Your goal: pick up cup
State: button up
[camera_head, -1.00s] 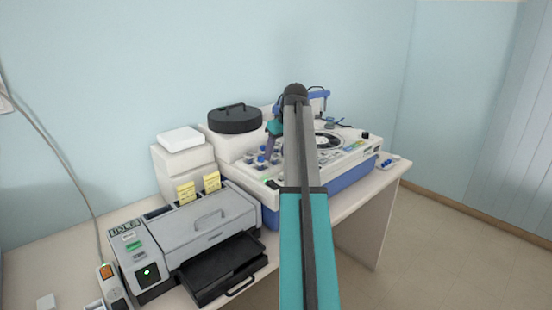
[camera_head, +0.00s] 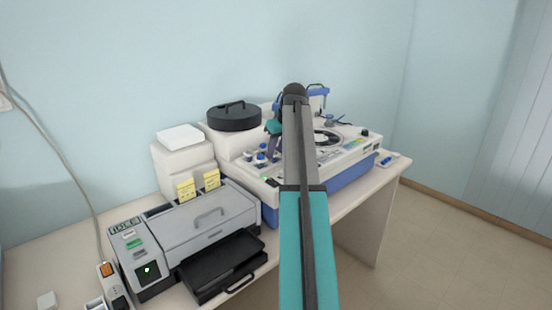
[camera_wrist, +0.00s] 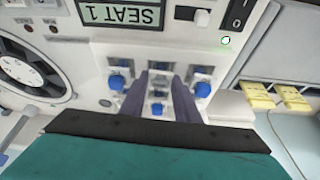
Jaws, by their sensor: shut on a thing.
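In the wrist view, the two grey-purple fingers of my gripper (camera_wrist: 160,84) reach down into the staining machine's panel (camera_wrist: 92,112). They are shut on a small blue and white cup (camera_wrist: 158,108), partly hidden between them. It sits low at the panel, and I cannot tell whether it is lifted. Similar blue pieces stand on either side, one on the left (camera_wrist: 117,83) and one on the right (camera_wrist: 203,89). In the head view, my gripper (camera_head: 272,150) is at the machine's left part, largely behind my arm.
The machine's round rotor (camera_wrist: 22,68) is at left in the wrist view. A SEAT 1 display (camera_wrist: 120,15) is above the fingers. Yellow notes (camera_wrist: 275,96) are at right. In the head view, a grey printer-like device (camera_head: 205,228) and a black lid (camera_head: 234,118) stand left of my arm.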

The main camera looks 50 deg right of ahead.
aim_at(277, 154)
jog(key=shift+r, duration=0.1)
jog(key=shift+r+b, duration=0.75)
jog(key=shift+r, duration=0.75)
jog(key=shift+s+r, duration=0.15)
jog(key=shift+s, duration=0.1)
jog(key=s+r+b, duration=0.1)
jog(key=s+b, duration=0.2)
jog(key=s, duration=1.2)
jog(key=shift+s+a+r+b, duration=0.25)
jog(key=shift+b, duration=0.1)
jog(key=shift+s, duration=0.1)
jog(key=s+p, duration=0.1)
jog(key=p, duration=0.1)
jog(key=s+f+p, duration=0.1)
jog(key=s+p, duration=0.1)
jog(key=p, duration=0.1)
jog(key=s+p, duration=0.2)
jog(key=shift+d+f, duration=0.25)
jog(key=shift+d, duration=0.05)
